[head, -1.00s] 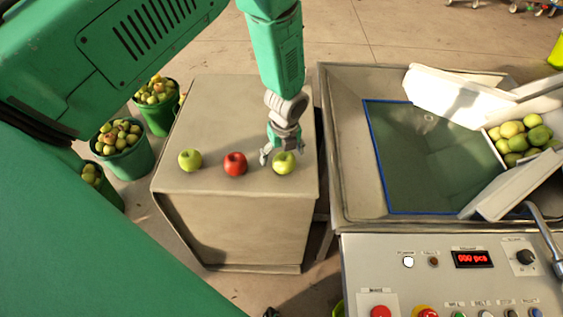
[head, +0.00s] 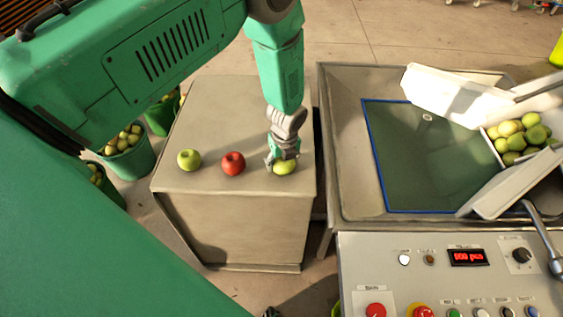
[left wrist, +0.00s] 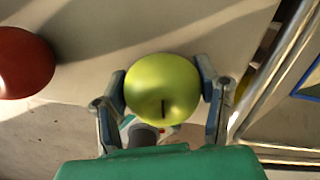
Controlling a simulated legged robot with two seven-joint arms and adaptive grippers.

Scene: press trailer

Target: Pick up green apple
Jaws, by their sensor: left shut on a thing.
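A green apple (head: 284,167) sits at the right end of a row of apples on a beige box-shaped stand (head: 230,215). My left gripper (head: 283,160) is over it from above and partly hides it. In the left wrist view the green apple (left wrist: 163,88) lies between the two fingers of my left gripper (left wrist: 163,100), which are shut on it. Another green apple (head: 189,160) stands at the left end of the row. My right gripper is not in view.
A red apple (head: 233,163) stands between the two green ones. Buckets of apples (head: 127,150) stand on the floor at left. A metal basin (head: 345,190) with a tray of green apples (head: 520,137) and a control panel (head: 450,275) are at right.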

